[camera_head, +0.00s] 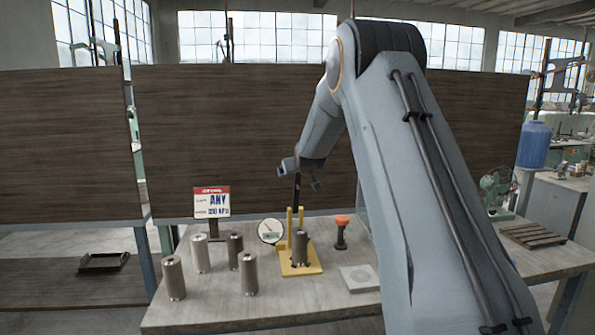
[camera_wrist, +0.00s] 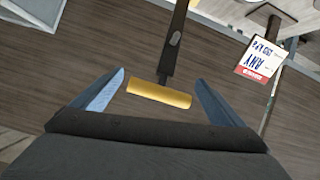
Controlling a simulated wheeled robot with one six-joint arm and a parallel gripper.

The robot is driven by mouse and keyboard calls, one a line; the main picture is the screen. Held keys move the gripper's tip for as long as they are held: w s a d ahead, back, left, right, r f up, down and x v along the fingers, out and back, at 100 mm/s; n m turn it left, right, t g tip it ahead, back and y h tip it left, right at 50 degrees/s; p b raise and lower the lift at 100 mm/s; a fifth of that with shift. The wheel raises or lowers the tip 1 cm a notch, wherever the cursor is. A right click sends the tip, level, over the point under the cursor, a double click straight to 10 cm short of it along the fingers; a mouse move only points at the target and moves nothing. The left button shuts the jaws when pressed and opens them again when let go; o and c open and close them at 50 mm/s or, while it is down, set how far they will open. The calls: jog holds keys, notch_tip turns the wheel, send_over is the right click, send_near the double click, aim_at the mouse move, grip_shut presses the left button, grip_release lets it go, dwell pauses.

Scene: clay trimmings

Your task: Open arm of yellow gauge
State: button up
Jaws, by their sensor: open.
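The yellow gauge (camera_head: 289,222) stands on the table with a round white dial on its left side. A metal cylinder (camera_head: 300,246) stands on its yellow base. Its dark arm (camera_head: 297,192) is raised nearly upright. In the wrist view the arm (camera_wrist: 176,45) ends in a yellow crossbar (camera_wrist: 160,95). My gripper (camera_head: 299,180) is at the top of the raised arm. In the wrist view my gripper (camera_wrist: 160,78) is open, and the crossbar appears between the two blue-grey fingers, with gaps on both sides. The crossbar is not clear in the head view.
Several metal cylinders (camera_head: 200,253) stand left of the gauge, in front of a sign (camera_head: 212,202). A red-topped black stand (camera_head: 342,232) and a grey square plate (camera_head: 360,278) are to its right. A wooden pallet (camera_head: 533,235) lies farther right. A dark panel (camera_head: 230,130) stands behind.

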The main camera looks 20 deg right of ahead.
jog(key=b+v, duration=0.2)
jog(key=v, duration=0.5)
jog(key=shift+s+b, duration=0.3)
